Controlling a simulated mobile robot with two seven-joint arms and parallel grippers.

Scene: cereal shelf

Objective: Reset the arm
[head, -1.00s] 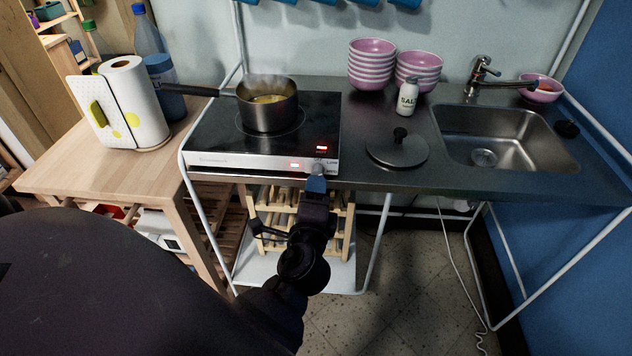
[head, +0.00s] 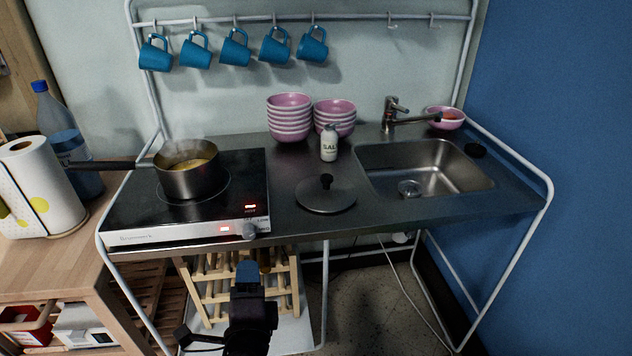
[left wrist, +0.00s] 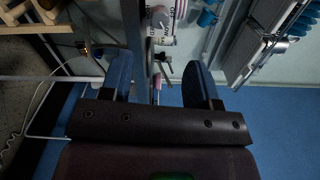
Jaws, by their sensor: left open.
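My left gripper (head: 248,272) is in front of the counter, below the stove's front edge and its knob (head: 250,231). In the left wrist view my left gripper (left wrist: 160,80) has its two blue-padded fingers wide apart with nothing held between them. The stove knob also shows beyond the fingers in the left wrist view (left wrist: 160,17). The stove (head: 125,222) has lit red displays, and a steaming pot (head: 188,182) with yellowish contents stands on it. My right gripper is not in view.
Blue mugs (head: 235,48) hang above. A wooden rack (head: 215,290) is under the stove. A paper towel roll (head: 40,190) stands at left.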

